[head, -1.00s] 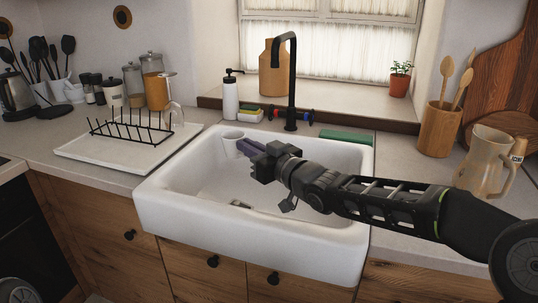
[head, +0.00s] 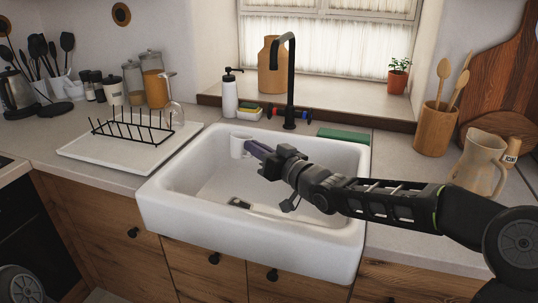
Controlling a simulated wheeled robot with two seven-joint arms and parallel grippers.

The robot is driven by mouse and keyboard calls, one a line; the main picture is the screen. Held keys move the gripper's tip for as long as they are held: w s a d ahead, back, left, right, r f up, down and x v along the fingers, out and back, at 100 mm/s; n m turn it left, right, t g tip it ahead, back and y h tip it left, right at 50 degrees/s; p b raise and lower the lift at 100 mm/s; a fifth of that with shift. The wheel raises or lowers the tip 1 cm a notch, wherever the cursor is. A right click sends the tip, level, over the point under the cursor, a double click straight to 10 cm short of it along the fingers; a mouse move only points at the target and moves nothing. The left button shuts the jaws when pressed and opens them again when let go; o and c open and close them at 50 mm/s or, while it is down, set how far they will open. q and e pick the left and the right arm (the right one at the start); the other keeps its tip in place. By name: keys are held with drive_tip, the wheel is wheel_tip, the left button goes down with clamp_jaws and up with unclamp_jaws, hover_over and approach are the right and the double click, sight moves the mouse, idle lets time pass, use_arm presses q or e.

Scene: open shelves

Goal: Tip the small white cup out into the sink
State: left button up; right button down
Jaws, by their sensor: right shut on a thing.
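The small white cup (head: 238,145) is over the back left part of the white sink (head: 250,240). Its open end faces left, so it looks tipped on its side. My right gripper (head: 252,148) is shut on the cup from its right side, with the arm reaching in from the right across the sink. The inside of the cup is hard to make out. My left gripper is not in view.
A black faucet (head: 291,80) rises behind the sink, close to my right gripper. A drying rack (head: 133,130) stands on a white tray at left. A beige pitcher (head: 482,160) and a utensil holder (head: 436,130) stand at right. A green sponge (head: 343,134) lies on the back rim.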

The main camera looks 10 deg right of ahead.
drive_tip(key=shift+w+d+r+m+p, duration=0.2)
drive_tip(key=shift+d+m+p, duration=0.25)
drive_tip(key=shift+p, duration=0.35)
drive_tip(key=shift+w+d+f+m, duration=0.1)
drive_tip(key=shift+m, duration=0.15)
drive_tip(key=d+f+m+p, duration=0.1)
drive_tip(key=w+d+f+m+p, duration=0.1)
drive_tip(key=d+m+p, duration=0.1)
drive_tip(key=shift+w+f+p, duration=0.1)
drive_tip(key=shift+w+p, duration=0.1)
drive_tip(key=shift+p, duration=0.1)
drive_tip(key=shift+w+d+f+m, duration=0.1)
drive_tip(key=shift+d+m, duration=0.1)
drive_tip(key=shift+m, duration=0.3)
drive_tip(key=shift+w+d+f+m+p, duration=0.15)
drive_tip(key=shift+d+f+m+p, duration=0.3)
drive_tip(key=shift+m, duration=0.15)
drive_tip(key=shift+d+f+m, duration=0.15)
drive_tip(key=shift+f+m, duration=0.05)
drive_tip(key=shift+m, duration=0.1)
drive_tip(key=shift+w+d+f+m+p, duration=0.15)
drive_tip(key=shift+f+m+p, duration=0.2)
drive_tip(key=shift+m, duration=0.25)
drive_tip(key=shift+d+f+m, duration=0.1)
drive_tip(key=shift+f+m, duration=0.1)
drive_tip(key=shift+m, duration=0.1)
